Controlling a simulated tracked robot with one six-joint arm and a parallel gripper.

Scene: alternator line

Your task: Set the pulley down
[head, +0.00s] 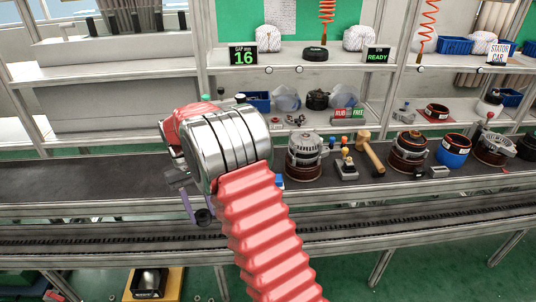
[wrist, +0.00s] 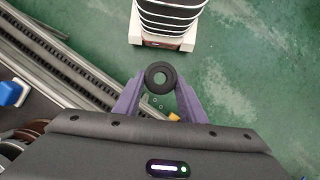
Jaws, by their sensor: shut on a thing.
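The pulley (wrist: 160,76) is a small black ring with a hole through its middle. In the wrist view it sits between the purple fingertips of my gripper (wrist: 159,90), which is shut on it. Green floor shows behind and around the pulley in that view. In the head view my gripper (head: 202,215) is partly hidden by my silver wrist and red arm sleeve. It hangs near the front edge of the dark bench (head: 100,178). The pulley cannot be made out clearly in the head view.
On the bench to the right stand an alternator housing (head: 304,157), a wooden mallet (head: 370,152), a copper-wound part (head: 408,152) and a blue-based part (head: 454,151). A shelf (head: 290,58) runs behind. The bench left of my arm is clear. A rail (head: 370,229) runs along the front.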

